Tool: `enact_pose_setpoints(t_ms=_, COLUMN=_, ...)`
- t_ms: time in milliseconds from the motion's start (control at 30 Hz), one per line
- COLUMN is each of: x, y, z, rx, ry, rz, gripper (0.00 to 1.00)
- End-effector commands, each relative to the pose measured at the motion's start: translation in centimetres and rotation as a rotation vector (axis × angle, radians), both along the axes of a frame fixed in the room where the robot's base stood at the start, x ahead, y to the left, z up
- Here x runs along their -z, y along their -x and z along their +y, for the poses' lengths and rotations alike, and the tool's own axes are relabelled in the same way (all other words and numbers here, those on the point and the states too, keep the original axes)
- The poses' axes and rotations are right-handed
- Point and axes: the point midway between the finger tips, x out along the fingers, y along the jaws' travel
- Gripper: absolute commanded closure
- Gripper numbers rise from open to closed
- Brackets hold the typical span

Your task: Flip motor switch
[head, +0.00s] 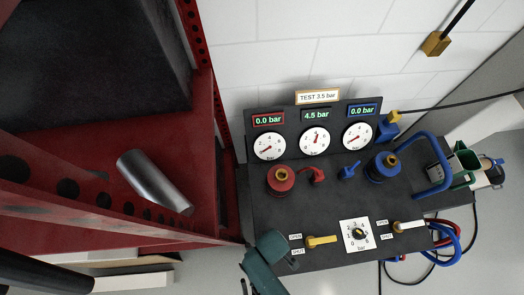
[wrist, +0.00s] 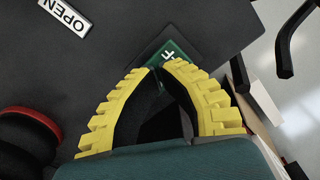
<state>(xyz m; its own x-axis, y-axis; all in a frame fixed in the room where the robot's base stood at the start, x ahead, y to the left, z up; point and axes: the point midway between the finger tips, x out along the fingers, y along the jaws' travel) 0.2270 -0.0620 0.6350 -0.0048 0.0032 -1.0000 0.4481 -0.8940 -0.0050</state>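My gripper (wrist: 160,68) has yellow ribbed fingers whose tips meet, or nearly meet, over the plate's near edge. I see nothing clearly held between them. In the head view my teal gripper body is at the panel's lower left edge, and its fingertips are hard to make out.
The dark panel (head: 345,197) carries gauges, a red fitting (head: 281,179), a blue fitting (head: 383,167), a yellow lever (head: 321,241), a white lever (head: 409,225) and a dial (head: 358,235). A blue handle (head: 437,150) rises at right. A red rack with a metal cylinder (head: 153,182) stands left.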

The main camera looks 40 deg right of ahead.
Motion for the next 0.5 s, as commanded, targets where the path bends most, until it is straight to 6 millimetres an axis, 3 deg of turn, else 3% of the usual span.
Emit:
enact_pose_setpoints(t_ms=267, x=0.7, y=0.0, z=0.0, rx=0.0, ry=0.0, rz=0.001, gripper=1.0)
enact_pose_setpoints(t_ms=500, x=-0.7, y=0.1, z=0.0, rx=0.0, ry=-0.001, rz=0.002, gripper=1.0)
